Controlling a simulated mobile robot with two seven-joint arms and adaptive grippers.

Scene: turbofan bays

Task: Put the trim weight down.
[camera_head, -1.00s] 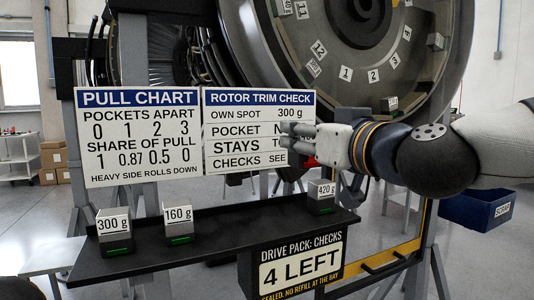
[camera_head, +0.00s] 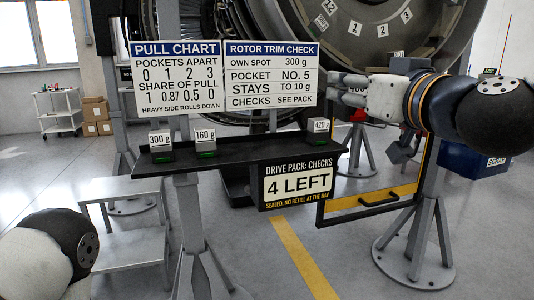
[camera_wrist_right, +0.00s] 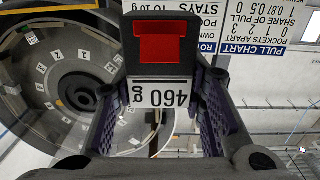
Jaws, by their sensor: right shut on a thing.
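My right gripper (camera_head: 345,90) reaches in from the right beside the rotor trim check board. In the right wrist view its fingers (camera_wrist_right: 158,120) are shut on a dark trim weight (camera_wrist_right: 185,72) with a red patch and a label reading 460 g. In the head view I cannot clearly make out that weight. The dark shelf (camera_head: 252,154) carries trim weights marked 300 g (camera_head: 160,153), 160 g (camera_head: 205,149) and 420 g (camera_head: 319,138), each with green at its base. My left gripper is not in view; part of my left arm shows at the lower left.
The rotor (camera_head: 350,45) with numbered pockets stands behind. The pull chart (camera_head: 177,90) and trim check board (camera_head: 271,85) stand above the shelf; the board reads pocket no. 5. A drive pack sign (camera_head: 299,187) reads 4 LEFT. A blue scrap bin (camera_head: 462,160) stands at right. The shelf is bare between 160 g and 420 g.

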